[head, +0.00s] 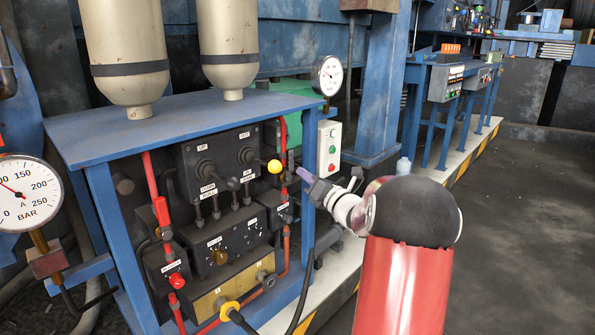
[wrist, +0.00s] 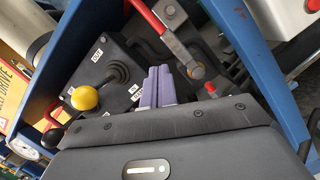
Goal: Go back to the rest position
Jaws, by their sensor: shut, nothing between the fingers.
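My gripper (head: 304,174) is in front of the dark control panel (head: 215,160), to the right of its yellow-knobbed lever (head: 275,166). In the wrist view my gripper's two purple fingers (wrist: 158,84) are pressed together with nothing between them. The yellow knob (wrist: 85,97) is left of the fingers there and apart from them. My arm reaches in from the lower right of the head view. No marker of a rest position shows.
A blue frame (head: 100,140) surrounds the panel, with two tanks (head: 125,50) on top. A red-handled lever (wrist: 155,20) is close above the fingers in the wrist view. A green-and-red button box (head: 329,148) stands behind my gripper. Open floor (head: 510,210) lies to the right.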

